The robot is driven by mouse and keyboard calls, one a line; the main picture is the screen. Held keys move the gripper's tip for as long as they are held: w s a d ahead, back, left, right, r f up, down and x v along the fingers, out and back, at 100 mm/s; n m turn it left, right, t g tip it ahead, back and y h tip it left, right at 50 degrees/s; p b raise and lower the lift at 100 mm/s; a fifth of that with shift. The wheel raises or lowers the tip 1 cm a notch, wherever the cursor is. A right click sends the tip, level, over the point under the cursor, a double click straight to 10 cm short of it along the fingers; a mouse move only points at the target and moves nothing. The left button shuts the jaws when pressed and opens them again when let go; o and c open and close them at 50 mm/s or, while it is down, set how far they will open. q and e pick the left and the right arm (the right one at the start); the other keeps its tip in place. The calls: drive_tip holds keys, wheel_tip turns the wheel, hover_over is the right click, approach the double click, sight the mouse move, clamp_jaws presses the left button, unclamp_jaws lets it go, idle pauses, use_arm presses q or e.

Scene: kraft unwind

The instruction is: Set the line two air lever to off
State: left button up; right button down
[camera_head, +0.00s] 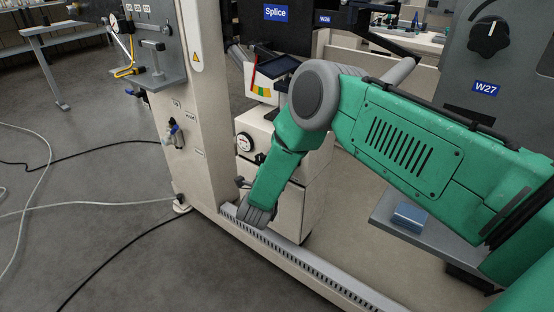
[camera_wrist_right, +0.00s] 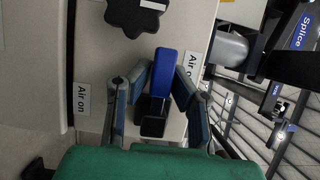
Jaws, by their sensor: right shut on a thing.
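In the right wrist view, a blue lever handle (camera_wrist_right: 166,70) on a dark valve body stands out from a pale panel. My right gripper (camera_wrist_right: 162,82) has a finger on each side of the blue lever and is shut on it. An "Air on" label (camera_wrist_right: 83,99) is on the left and another "Air on" label (camera_wrist_right: 191,67) is beside the right finger. In the head view my right gripper (camera_head: 256,213) is low beside the machine frame, and what it holds is hidden there. No line number is readable near the lever. My left gripper is not in view.
A black knob (camera_wrist_right: 137,14) sits close above the lever. A small valve fitting (camera_head: 176,134) is on the pale column (camera_head: 207,80). A pale slotted beam (camera_head: 300,264) runs along the floor. Hoses and cables (camera_head: 110,200) lie on the open floor at left.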

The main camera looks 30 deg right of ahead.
drive_tip(key=c, duration=1.5)
unclamp_jaws()
drive_tip(key=v, duration=1.2)
drive_tip(key=shift+f, duration=0.1)
